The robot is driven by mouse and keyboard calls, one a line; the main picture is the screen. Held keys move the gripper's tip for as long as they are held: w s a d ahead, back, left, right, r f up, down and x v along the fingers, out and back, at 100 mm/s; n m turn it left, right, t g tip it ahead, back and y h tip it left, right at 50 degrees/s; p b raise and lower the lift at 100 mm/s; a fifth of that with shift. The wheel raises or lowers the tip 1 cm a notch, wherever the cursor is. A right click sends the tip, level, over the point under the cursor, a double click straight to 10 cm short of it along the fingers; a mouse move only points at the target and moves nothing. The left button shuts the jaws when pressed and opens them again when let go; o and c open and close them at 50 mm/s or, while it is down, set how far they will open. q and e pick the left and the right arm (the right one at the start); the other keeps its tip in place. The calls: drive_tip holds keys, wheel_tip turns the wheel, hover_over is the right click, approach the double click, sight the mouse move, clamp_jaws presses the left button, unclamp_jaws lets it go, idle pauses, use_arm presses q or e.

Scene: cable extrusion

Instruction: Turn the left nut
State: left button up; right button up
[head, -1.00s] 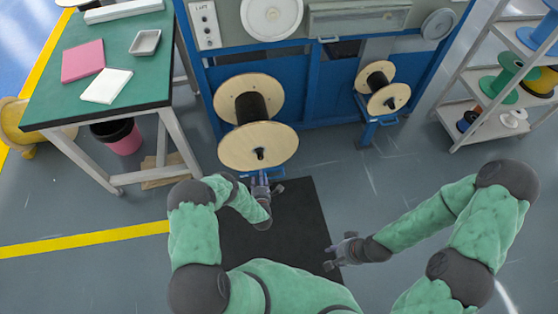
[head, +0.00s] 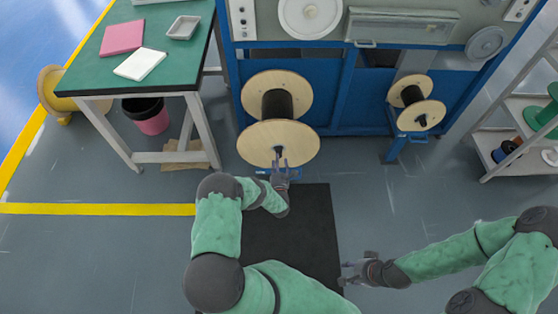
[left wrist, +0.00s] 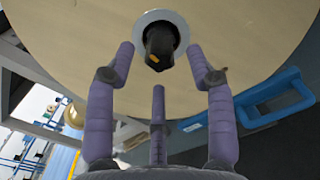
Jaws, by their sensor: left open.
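The left nut (left wrist: 158,46) is a dark knob with a small orange mark, at the centre of the left wooden spool's (head: 254,143) front flange. In the left wrist view it sits in a pale ring, ahead of and between my fingers. My left gripper (head: 280,162) is open and just in front of the nut, its purple fingers (left wrist: 160,62) not closed on it. In the head view the nut is partly hidden behind the fingertips. My right gripper (head: 346,272) is low at the right, over the edge of the black mat, away from the spools; its jaw state is unclear.
A smaller spool (head: 415,118) stands to the right on a blue stand (head: 392,152). The blue machine (head: 350,105) is behind both. A green table (head: 105,75) stands left, a shelf rack (head: 487,165) right. Grey floor between my arms and the right spool is clear.

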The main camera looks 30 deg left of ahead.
use_arm(q)
drive_tip(key=shift+x, duration=1.1)
clamp_jaws()
drive_tip(key=shift+m, duration=0.3)
